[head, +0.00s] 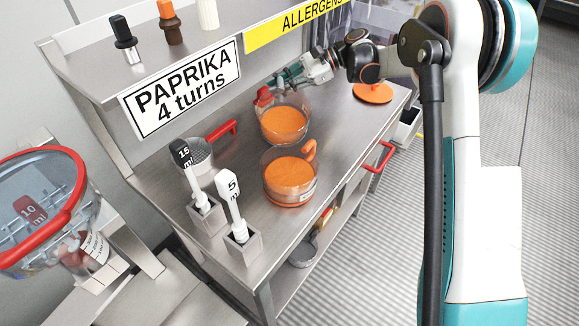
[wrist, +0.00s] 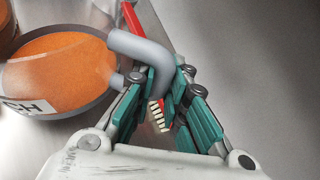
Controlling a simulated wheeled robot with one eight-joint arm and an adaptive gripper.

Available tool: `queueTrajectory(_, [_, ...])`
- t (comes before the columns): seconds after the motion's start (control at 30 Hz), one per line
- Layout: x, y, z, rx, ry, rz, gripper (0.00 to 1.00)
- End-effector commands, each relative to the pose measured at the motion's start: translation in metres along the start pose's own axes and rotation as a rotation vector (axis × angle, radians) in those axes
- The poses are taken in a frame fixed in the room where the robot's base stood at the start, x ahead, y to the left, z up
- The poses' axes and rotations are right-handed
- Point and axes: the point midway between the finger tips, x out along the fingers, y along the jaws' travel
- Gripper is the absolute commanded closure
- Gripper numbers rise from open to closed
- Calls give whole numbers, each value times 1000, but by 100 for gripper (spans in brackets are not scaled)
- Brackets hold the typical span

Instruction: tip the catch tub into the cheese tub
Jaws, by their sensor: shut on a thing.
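Two clear round tubs holding orange powder are on the steel bench. The farther one, the catch tub (head: 284,124), has a white label ending in "CH" in the wrist view (wrist: 20,107). My gripper (head: 268,98) is at its far left side, shut on its grey bent handle (wrist: 143,48). The tub looks about upright; I cannot tell whether it touches the bench. The nearer tub (head: 290,181), with an orange handle, stands just in front of it, probably the cheese tub; its label is not readable. A second tub edge shows at the wrist view's upper left.
A metal cup with a red handle (head: 198,155) and two scoops in holders, "15 ml" (head: 187,165) and "5 ml" (head: 232,198), stand to the left. An orange disc (head: 373,92) lies at the back right. A shelf with a paprika sign (head: 181,89) runs behind.

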Motion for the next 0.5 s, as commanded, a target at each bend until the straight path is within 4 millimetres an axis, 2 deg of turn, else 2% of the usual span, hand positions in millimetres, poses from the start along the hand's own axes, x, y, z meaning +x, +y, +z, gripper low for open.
queueTrajectory(0.2, [12,0,-28,84,-19,36,100])
queueTrajectory(0.5, [22,-2,-54,214,-47,88,100])
